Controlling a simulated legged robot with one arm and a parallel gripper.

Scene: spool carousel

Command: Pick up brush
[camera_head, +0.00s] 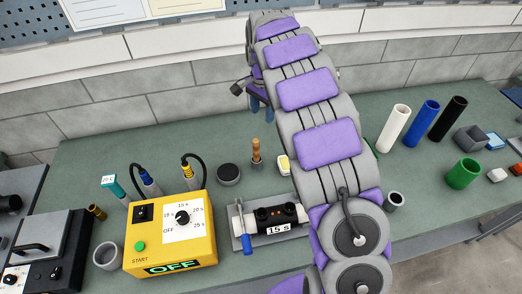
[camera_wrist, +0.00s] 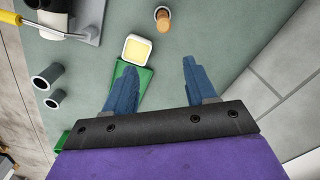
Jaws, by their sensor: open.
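An upright brown wooden handle (camera_head: 256,152), which looks like the brush, stands on the green bench behind the timer plate. It also shows near the top of the wrist view (camera_wrist: 162,19), seen from above. Its lower end is too small to make out. My gripper (camera_wrist: 158,66) is open, with its two blue fingers apart and nothing between them. In the head view my gripper (camera_head: 260,105) hangs above the back of the bench, behind the handle. In the wrist view the handle lies beyond the fingertips, not between them.
A white dish with a yellow pad (camera_head: 284,165) stands right of the handle, and a dark round puck (camera_head: 229,174) left. In front are a grey plate with a black "15 s" device (camera_head: 278,217) and a yellow timer box (camera_head: 170,240). A green flat piece (camera_wrist: 134,88) lies under one finger.

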